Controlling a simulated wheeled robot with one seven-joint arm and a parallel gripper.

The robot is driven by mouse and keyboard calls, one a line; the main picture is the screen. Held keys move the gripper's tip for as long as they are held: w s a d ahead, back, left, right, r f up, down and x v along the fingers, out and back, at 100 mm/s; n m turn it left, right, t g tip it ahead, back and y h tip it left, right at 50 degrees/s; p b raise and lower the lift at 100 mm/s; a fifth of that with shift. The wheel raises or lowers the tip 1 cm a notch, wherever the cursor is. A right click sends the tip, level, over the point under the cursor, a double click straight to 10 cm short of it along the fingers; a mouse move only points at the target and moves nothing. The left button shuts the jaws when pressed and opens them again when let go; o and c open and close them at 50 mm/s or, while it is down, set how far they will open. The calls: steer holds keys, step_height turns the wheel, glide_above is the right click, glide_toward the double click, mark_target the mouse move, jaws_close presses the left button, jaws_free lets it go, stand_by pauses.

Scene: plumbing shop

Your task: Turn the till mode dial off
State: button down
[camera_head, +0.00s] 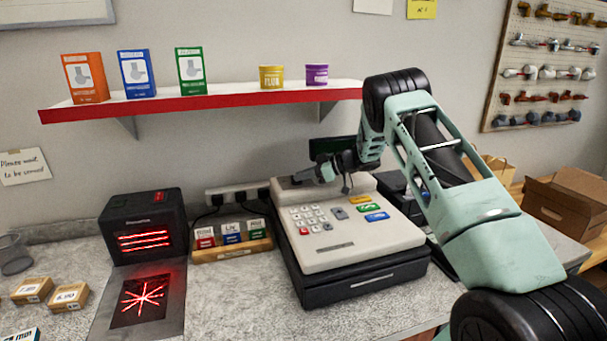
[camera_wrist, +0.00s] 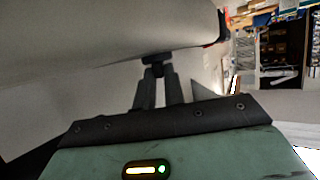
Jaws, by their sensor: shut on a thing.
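The till (camera_head: 335,252) is a cream cash register on a black drawer, with grey keys and several coloured keys, standing on the counter. My gripper (camera_head: 303,177) reaches over from the right to the till's upper left part. In the wrist view my gripper (camera_wrist: 158,72) has its two dark fingers closed together on a small black knob, the mode dial (camera_wrist: 157,58), which stands out from the till's pale surface. The dial's markings and pointer cannot be seen, so its setting cannot be told. In the head view the dial is not clearly distinguishable beside the fingers.
A black scanner (camera_head: 143,225) with red lights stands left of the till, with a wooden tray (camera_head: 233,252) of coloured packets between them. A red-edged shelf (camera_head: 215,101) with boxes and tins hangs above. A cardboard box (camera_head: 563,205) sits at right.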

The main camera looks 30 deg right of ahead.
stand_by(0.4)
steer(key=c, duration=1.5)
jaws_free()
steer(key=shift+f, duration=0.1)
steer(key=b+v, duration=0.5)
steer(key=v, duration=1.2)
steer(key=shift+d+r, duration=0.15)
steer(key=shift+r, duration=0.05)
